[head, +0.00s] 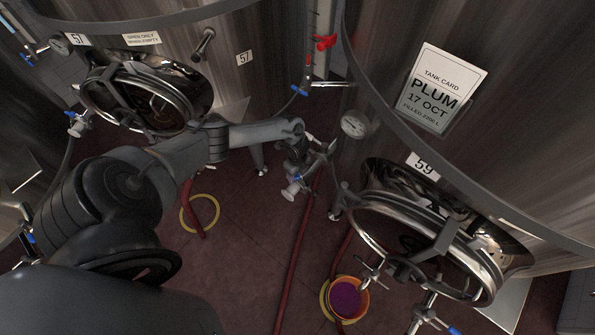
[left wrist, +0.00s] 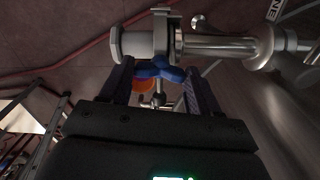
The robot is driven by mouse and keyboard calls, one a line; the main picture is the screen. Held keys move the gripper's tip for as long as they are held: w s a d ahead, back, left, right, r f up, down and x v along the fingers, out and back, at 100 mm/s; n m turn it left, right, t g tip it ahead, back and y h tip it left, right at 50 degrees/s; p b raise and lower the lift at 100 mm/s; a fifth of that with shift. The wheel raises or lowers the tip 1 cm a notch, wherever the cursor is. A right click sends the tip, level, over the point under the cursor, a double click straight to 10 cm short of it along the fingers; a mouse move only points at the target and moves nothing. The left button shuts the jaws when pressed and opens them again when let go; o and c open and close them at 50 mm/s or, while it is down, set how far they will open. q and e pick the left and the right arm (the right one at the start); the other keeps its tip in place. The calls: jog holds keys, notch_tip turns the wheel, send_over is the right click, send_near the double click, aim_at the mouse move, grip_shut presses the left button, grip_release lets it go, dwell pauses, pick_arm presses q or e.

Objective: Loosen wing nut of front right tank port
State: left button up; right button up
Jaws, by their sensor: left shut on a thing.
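A blue wing nut (left wrist: 155,68) sits on the clamp (left wrist: 168,35) around a metal tank port with a pale end cap (left wrist: 135,42). The wing nut shows between the two fingers of my left gripper (left wrist: 160,88), which is shut on it. In the head view my left gripper (head: 308,158) is at the port (head: 293,187) left of tank 59 (head: 380,80); the arm and small size hide the nut there. My right gripper is in neither view.
Tank 59's round door (head: 425,240) stands out at the right, with an orange bucket of purple liquid (head: 345,298) below it. A red hose (head: 297,250) runs over the floor. Tank 57's door (head: 145,97) and a yellow ring (head: 217,215) are at the left.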

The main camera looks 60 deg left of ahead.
pick_arm(q)
jog(key=n+p, duration=0.2)
jog(key=n, duration=0.3)
jog(key=shift+r+n, duration=0.15)
jog(key=shift+n, duration=0.15)
jog(key=n+p, duration=0.2)
jog(key=n, duration=0.2)
jog(key=n+p, duration=0.2)
jog(key=n, duration=0.4)
jog(key=shift+n, duration=0.4)
jog(key=shift+n+p, duration=0.4)
jog(key=shift+n, duration=1.2)
jog(key=o, duration=1.1)
jog(key=shift+c, duration=0.2)
